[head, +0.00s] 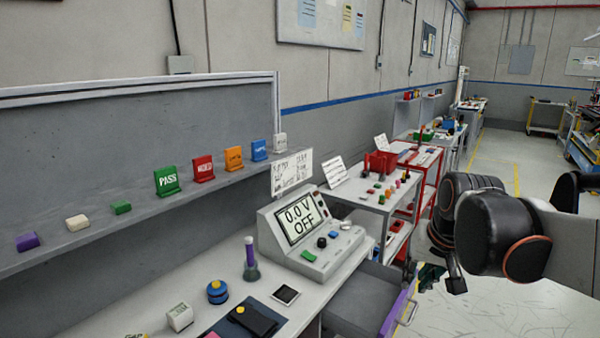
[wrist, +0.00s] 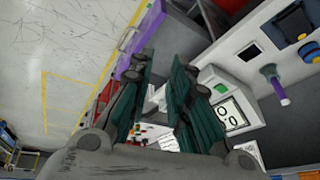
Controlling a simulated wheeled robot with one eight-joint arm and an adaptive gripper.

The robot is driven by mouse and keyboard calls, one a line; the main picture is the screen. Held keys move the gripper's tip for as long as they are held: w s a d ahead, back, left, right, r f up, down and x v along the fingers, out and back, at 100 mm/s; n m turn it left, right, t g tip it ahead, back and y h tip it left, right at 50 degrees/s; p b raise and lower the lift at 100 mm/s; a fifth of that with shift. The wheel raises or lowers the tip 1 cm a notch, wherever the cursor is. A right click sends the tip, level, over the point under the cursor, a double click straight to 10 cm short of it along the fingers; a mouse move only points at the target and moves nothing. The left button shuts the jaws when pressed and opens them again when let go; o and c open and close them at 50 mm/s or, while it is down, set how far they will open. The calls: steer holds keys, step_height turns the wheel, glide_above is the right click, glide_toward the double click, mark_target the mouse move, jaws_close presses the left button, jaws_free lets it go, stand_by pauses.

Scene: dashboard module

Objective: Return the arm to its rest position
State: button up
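My arm (head: 495,232) is at the right of the head view, bent, with its black and grey links raised over the floor. My gripper (head: 433,277) hangs low beside the arm, partly hidden by it, to the right of the workbench. In the wrist view my gripper (wrist: 160,65) shows two dark green fingers set apart, with a gap between them and nothing held. The grey meter (head: 312,235), its display reading "0.0 V OFF", stands on the bench to the left of the gripper, apart from it. It also shows in the wrist view (wrist: 250,95).
A purple-fronted drawer (head: 397,312) stands out from the bench, close to my gripper. A red cart (head: 427,178) and a small-parts table (head: 385,200) stand beyond. The shelf (head: 140,217) holds coloured signs and blocks. Open floor (head: 495,305) lies right of the bench.

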steer(key=s+a+f+n+t, duration=0.1)
steer(key=s+f, duration=0.1)
steer(key=s, duration=0.6)
steer(key=s+a+f+n+t, duration=0.1)
steer(key=s+a+f+n, duration=0.1)
steer(key=s, duration=0.6)
steer(key=shift+s+a, duration=0.3)
steer(key=shift+s, duration=0.05)
steer(key=shift+f, duration=0.1)
